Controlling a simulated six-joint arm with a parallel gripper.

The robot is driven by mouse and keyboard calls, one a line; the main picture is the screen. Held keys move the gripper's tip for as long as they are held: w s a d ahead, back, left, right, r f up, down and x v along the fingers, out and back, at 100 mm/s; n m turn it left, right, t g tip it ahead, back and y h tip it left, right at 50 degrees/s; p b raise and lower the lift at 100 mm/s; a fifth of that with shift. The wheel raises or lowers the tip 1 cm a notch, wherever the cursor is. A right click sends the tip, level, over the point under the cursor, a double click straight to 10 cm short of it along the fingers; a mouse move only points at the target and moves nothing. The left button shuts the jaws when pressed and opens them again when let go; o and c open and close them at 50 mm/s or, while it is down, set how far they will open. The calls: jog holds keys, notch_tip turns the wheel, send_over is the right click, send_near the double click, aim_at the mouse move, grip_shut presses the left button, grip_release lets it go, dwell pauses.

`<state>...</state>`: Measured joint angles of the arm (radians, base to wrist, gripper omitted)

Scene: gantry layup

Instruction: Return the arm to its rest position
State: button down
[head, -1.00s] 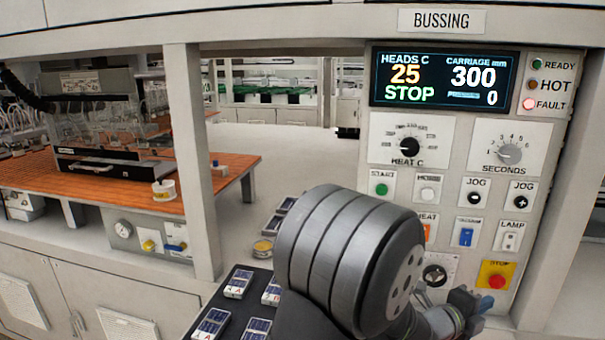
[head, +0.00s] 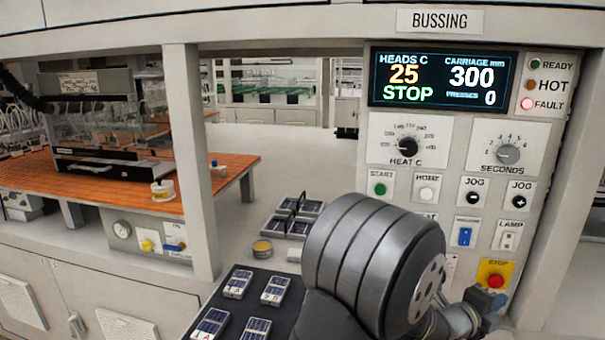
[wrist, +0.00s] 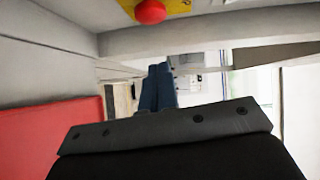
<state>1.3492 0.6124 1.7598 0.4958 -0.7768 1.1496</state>
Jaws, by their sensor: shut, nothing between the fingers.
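My arm reaches up from the bottom of the head view, its large grey joint in front of the bussing panel. My gripper (wrist: 158,72) shows in the wrist view as two dark blue fingers closed together, with nothing between them. In the head view my gripper is mostly hidden behind my arm, close below the stop button. The red stop button (head: 495,281) on its yellow plate shows there, and also at the top of the wrist view (wrist: 150,11), apart from the fingers.
The control panel (head: 437,180) stands close at the right; its display (head: 443,79) reads STOP and the fault lamp is lit. A black tray (head: 238,311) with small cells lies left of my arm. A white post (head: 193,160) stands farther left. An orange bench (head: 90,190) is behind it.

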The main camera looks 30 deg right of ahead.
jog(key=w+a+r, duration=0.1)
jog(key=a, duration=0.9)
jog(key=s+d+r+n+t+h, duration=0.4)
jog(key=s+n+t, duration=0.35)
jog(key=n, duration=0.55)
jog(key=s+a+f+n+t+y, duration=0.3)
jog(key=s+n+t+y, duration=0.3)
jog(key=n, duration=0.6)
jog(key=shift+s+f+t, duration=0.45)
jog(key=shift+s+f, duration=0.25)
jog(key=shift+f, duration=0.1)
